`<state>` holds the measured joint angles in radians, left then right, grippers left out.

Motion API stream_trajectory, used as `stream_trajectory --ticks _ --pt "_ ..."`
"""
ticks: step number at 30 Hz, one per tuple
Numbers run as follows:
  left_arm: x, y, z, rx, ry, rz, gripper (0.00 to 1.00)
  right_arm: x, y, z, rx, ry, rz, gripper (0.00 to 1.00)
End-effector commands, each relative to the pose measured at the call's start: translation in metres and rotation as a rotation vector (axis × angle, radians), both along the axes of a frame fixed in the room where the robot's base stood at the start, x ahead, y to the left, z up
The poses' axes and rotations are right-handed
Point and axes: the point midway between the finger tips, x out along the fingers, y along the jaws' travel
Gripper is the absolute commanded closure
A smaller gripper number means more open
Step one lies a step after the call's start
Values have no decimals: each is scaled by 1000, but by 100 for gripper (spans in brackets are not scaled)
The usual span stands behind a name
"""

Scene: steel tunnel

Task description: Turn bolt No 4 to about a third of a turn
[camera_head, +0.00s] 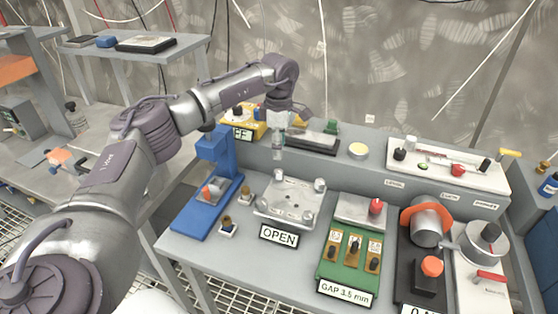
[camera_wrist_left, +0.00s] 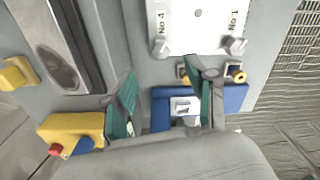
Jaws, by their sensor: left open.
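The pale metal plate (camera_head: 288,203) lies on the bench behind an OPEN sign, with a bolt at each corner. Bolt No 4 (camera_head: 279,175) is at its back left corner. In the left wrist view, bolt No 4 (camera_wrist_left: 160,48) stands beside its printed label at the plate's lower left corner, and bolt No 1 (camera_wrist_left: 236,46) at the lower right. My left gripper (camera_head: 278,151) points down above the back left of the plate, apart from bolt No 4. Its green-padded fingers (camera_wrist_left: 161,98) are open with nothing between them. My right gripper is not in view.
A blue stand (camera_head: 210,185) is left of the plate. A yellow box (camera_head: 246,119) with a red button and a dark flat device (camera_head: 310,141) stand behind. A green gap board (camera_head: 350,250) and an orange-banded cylinder (camera_head: 427,222) are to the right.

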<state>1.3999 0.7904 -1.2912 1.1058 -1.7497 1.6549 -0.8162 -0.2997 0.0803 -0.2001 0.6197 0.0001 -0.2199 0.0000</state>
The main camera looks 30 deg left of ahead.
Motion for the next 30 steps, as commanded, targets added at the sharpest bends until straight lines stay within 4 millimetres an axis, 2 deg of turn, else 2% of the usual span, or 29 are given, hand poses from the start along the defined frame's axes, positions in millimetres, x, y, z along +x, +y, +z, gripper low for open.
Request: stream_trajectory --ticks 3,9,30 --pt "0 0 20 -1 -3 0 43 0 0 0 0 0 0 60" --pt "0 0 35 -1 0 0 43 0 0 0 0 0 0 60" --pt "0 0 35 0 1 -1 43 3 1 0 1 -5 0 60"
